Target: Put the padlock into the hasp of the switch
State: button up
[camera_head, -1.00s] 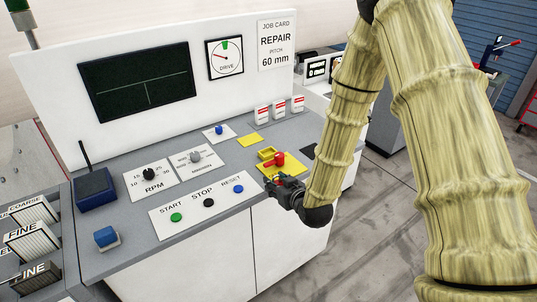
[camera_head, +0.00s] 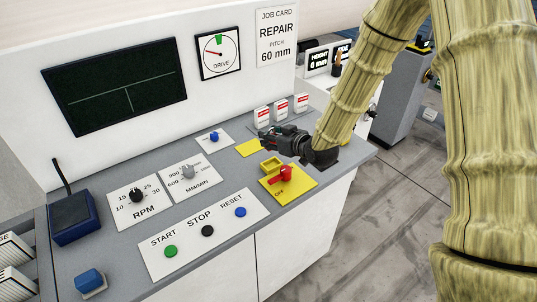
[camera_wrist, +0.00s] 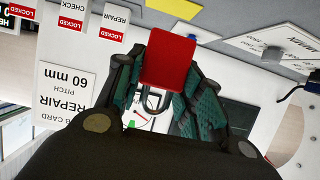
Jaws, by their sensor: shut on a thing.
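In the wrist view, a red padlock (camera_wrist: 168,60) sits between the two green-padded fingers of my gripper (camera_wrist: 168,95). My gripper is shut on it. Its metal shackle (camera_wrist: 157,101) shows below the red body in that picture. In the head view, my gripper (camera_head: 268,138) is above the panel, behind and slightly left of the switch; the padlock is not clear there. The switch has a red handle (camera_head: 281,176) on a yellow plate (camera_head: 300,185). A raised yellow bracket (camera_head: 271,165) stands at the plate's back edge; I cannot tell if it is the hasp.
A flat yellow square (camera_head: 247,149) lies left of the bracket. White tags with red labels (camera_head: 281,107) stand behind my gripper. Knobs and a START/STOP/RESET plate (camera_head: 190,238) are to the left and front. An upright white panel (camera_head: 228,100) bounds the back.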

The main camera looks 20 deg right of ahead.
jog(key=f, duration=0.1)
jog(key=f+p, duration=0.1)
jog(key=f, duration=0.2)
jog(key=shift+w+f, duration=0.3)
jog(key=shift+f, duration=0.05)
jog(key=shift+s+f+p, duration=0.2)
jog(key=shift+s+p, duration=0.25)
jog(key=shift+s, duration=0.1)
jog(key=shift+s+f, duration=0.2)
jog(key=shift+f, duration=0.05)
jog(key=shift+w+f+p, duration=0.2)
jog(key=shift+w+f, duration=0.05)
jog(key=shift+f, duration=0.35)
jog(key=shift+w+f+p, duration=0.2)
jog(key=shift+w+f, duration=0.05)
jog(key=shift+f, duration=0.3)
jog(key=shift+s+r, duration=0.15)
jog(key=shift+s, duration=0.15)
jog(key=shift+w+f, duration=0.15)
jog(key=shift+f, duration=0.15)
jog(key=shift+f+b, duration=0.15)
jog(key=shift+b, duration=0.2)
